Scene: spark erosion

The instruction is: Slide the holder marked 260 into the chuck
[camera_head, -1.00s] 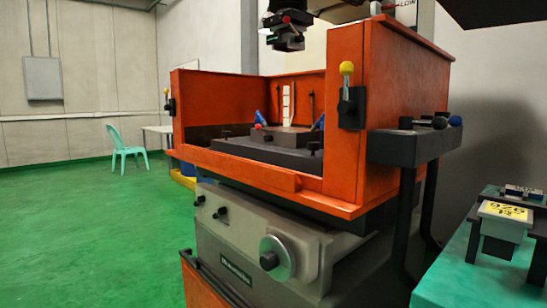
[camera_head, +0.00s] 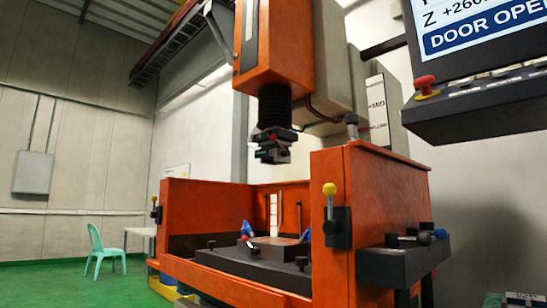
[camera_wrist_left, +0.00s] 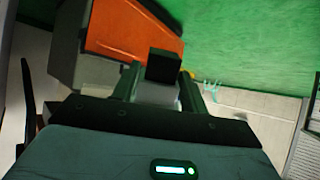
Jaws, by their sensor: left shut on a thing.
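The chuck (camera_head: 272,148) hangs below the black bellows (camera_head: 275,106) of the orange machine head. It is a dark block with small red and green details, above the open work tank. My left gripper (camera_wrist_left: 160,75) shows only in the left wrist view. Its two fingers are shut on a dark, square-ended block (camera_wrist_left: 165,66), the held holder. No marking on it can be read from this side, so I cannot tell its number. The holder appears well apart from the chuck. My right gripper is not in view.
The orange tank (camera_head: 352,210) has raised walls and a yellow-knobbed lever (camera_head: 330,190). A dark shelf (camera_head: 405,256) juts from its right side. The control panel (camera_head: 485,110) reads "DOOR OPE…", cut off. A labelled item (camera_head: 522,299) is cropped at bottom right. Green floor lies left.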

